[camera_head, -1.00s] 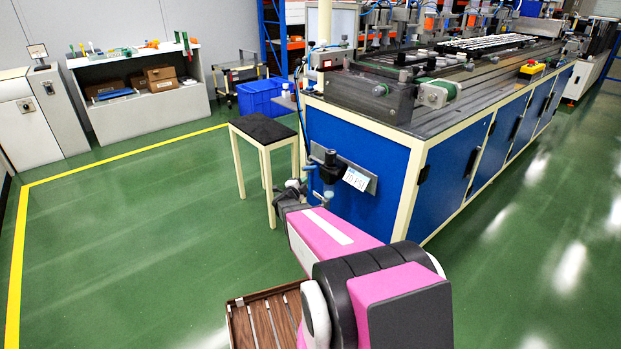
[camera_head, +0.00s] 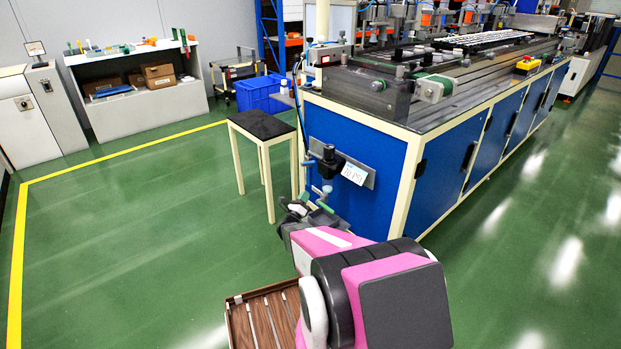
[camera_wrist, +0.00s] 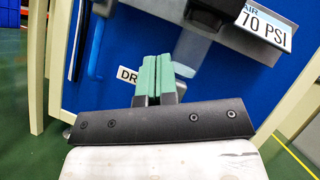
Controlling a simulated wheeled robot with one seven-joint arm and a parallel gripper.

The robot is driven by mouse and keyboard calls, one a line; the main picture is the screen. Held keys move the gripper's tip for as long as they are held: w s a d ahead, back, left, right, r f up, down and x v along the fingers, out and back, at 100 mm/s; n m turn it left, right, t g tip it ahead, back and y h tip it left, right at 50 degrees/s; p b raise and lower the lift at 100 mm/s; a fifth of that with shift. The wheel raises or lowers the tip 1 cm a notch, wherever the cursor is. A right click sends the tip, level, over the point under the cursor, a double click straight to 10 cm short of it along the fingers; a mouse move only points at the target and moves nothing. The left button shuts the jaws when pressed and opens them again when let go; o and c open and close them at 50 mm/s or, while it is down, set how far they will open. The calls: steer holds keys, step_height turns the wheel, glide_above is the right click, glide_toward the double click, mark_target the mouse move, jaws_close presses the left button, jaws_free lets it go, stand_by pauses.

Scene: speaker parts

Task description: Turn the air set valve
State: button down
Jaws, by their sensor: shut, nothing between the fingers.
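The air set valve (camera_head: 329,155) is a dark regulator on a grey bracket on the blue end panel of the machine. A white label (camera_head: 353,173) reading 70 PSI hangs beside it. In the wrist view, the black valve body (camera_wrist: 210,12) is cut off at the top edge, with the label (camera_wrist: 265,20) to its right. My gripper (camera_head: 311,206) is below the valve in the head view and looks apart from it. In the wrist view its green fingers (camera_wrist: 163,70) are together and empty, in front of a partly hidden "DR..." label (camera_wrist: 126,76).
A small black-topped table (camera_head: 262,125) stands left of the valve, close to the machine. The machine's cream corner post (camera_head: 408,185) is to the right. A blue bin (camera_head: 262,95) is behind the table. The green floor at left is open.

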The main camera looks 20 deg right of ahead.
mark_target(308, 163)
steer(key=a+r+x, duration=0.2)
steer(key=x, duration=1)
steer(key=shift+w+d, duration=0.3)
steer(key=shift+w, duration=0.25)
steer(key=shift+r, duration=0.25)
